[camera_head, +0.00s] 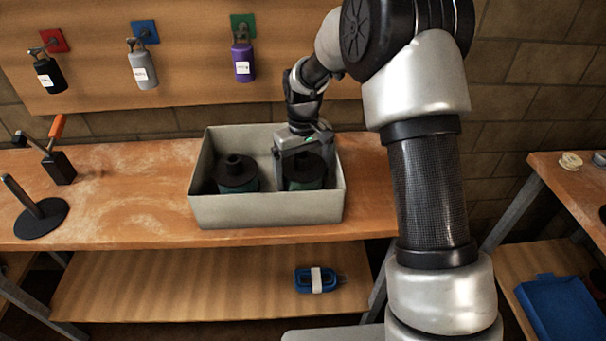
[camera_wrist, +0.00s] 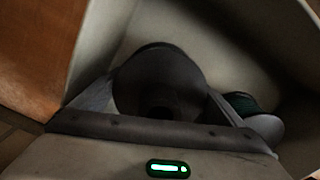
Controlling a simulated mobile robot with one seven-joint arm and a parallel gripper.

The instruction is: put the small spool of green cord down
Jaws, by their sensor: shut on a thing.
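A spool of green cord (camera_head: 305,172) with black flanges is inside a grey box (camera_head: 266,210), in its right half. My gripper (camera_head: 303,152) reaches down into the box and is shut on this spool. In the wrist view the held spool (camera_wrist: 160,82) shows its dark flange between my two fingers. A second, similar spool (camera_head: 238,174) stands upright in the left half of the box; it also shows in the wrist view (camera_wrist: 252,108). The box wall hides the bottoms of both spools, so I cannot tell whether the held one touches the floor.
The box stands on a wooden bench (camera_head: 130,190). A black post on a round base (camera_head: 42,218) and a block with an orange-handled tool (camera_head: 57,165) stand at left. Padlocks (camera_head: 143,68) hang on the board behind. A blue item (camera_head: 316,280) lies on the lower shelf.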

